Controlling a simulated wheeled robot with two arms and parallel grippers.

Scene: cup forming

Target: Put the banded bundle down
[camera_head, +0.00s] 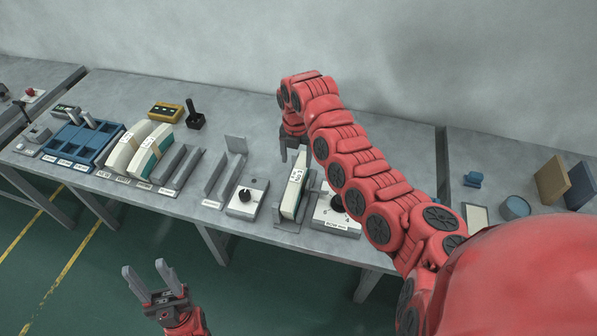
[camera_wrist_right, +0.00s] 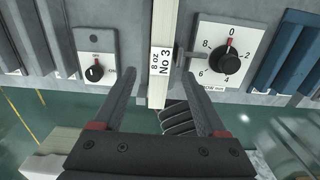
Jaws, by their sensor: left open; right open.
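A white and teal bundle (camera_head: 293,196) with a printed label stands on edge in a low grey holder (camera_head: 286,226) near the bench's front edge. In the right wrist view the bundle (camera_wrist_right: 163,60) shows a label reading "8 oz No 3". My right gripper (camera_head: 292,150) is open at the bundle's far end. In the right wrist view its fingers (camera_wrist_right: 158,82) lie on either side of the bundle, with gaps showing. Whether a band goes around the bundle is too small to tell. My left gripper (camera_head: 147,268) is open and empty, in front of the bench.
Knob boxes (camera_head: 247,199) (camera_head: 335,215) stand close on both sides of the holder. Two more bundles (camera_head: 125,150) (camera_head: 152,153) stand at left beside empty grey channels (camera_head: 181,170) and a blue tray (camera_head: 82,143). The bench behind the holder has some free room.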

